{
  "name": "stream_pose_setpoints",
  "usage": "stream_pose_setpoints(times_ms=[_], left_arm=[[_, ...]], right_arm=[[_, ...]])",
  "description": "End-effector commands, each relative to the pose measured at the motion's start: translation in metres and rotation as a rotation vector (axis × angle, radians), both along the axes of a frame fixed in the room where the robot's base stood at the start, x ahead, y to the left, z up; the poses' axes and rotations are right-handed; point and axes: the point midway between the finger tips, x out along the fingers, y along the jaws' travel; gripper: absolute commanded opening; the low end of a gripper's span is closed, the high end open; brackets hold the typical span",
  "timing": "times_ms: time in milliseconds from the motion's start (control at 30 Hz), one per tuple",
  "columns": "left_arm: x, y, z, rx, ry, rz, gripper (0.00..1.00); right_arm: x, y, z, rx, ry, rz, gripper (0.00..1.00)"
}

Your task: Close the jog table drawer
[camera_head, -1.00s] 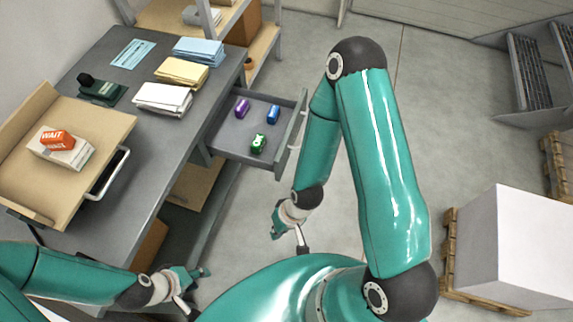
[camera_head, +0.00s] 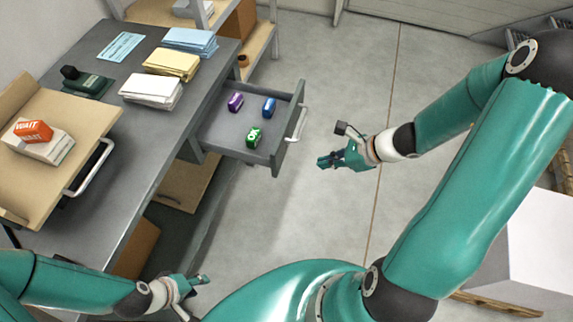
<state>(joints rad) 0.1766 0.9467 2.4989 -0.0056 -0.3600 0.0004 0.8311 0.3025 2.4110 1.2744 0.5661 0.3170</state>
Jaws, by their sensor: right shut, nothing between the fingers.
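The grey jog table (camera_head: 150,140) stands at the left. Its drawer (camera_head: 225,141) is pulled out to the right, with a pale bar handle (camera_head: 298,124) on its front. In the drawer lie a purple ink unit (camera_head: 235,102), a blue one (camera_head: 269,107) and a green one (camera_head: 254,138). My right gripper (camera_head: 325,161) is shut and empty, to the right of the drawer front and apart from the handle. My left gripper (camera_head: 203,279) is at the lower left, well below the drawer; its fingertips are too small to judge.
On the table are paper stacks in blue (camera_head: 190,41), yellow (camera_head: 172,64) and white (camera_head: 150,92), a dark green stamp (camera_head: 88,85) and a tan tray (camera_head: 50,188) holding an orange-red box (camera_head: 33,131). A white block (camera_head: 530,240) on a pallet stands at the right. The floor beyond the drawer is clear.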

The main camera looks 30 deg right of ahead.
Motion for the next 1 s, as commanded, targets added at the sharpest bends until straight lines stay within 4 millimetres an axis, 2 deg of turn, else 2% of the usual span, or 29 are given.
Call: stream_pose_setpoints(times_ms=[167, 600, 800, 1000], left_arm=[[0.000, 0.000, -0.007, 0.000, 0.000, 0.000, 0.40], [0.000, 0.000, -0.033, 0.000, 0.000, 0.000, 0.40], [0.000, 0.000, -0.027, 0.000, 0.000, 0.000, 0.40], [0.000, 0.000, -0.026, 0.000, 0.000, 0.000, 0.40]], right_arm=[[0.010, 0.003, -0.008, 0.017, -0.009, -0.030, 0.00], [0.055, 0.043, -0.070, 0.014, -0.006, -0.023, 0.00], [0.077, 0.061, -0.066, 0.011, -0.009, -0.024, 0.00], [0.085, 0.068, -0.066, 0.011, -0.008, -0.027, 0.00]])
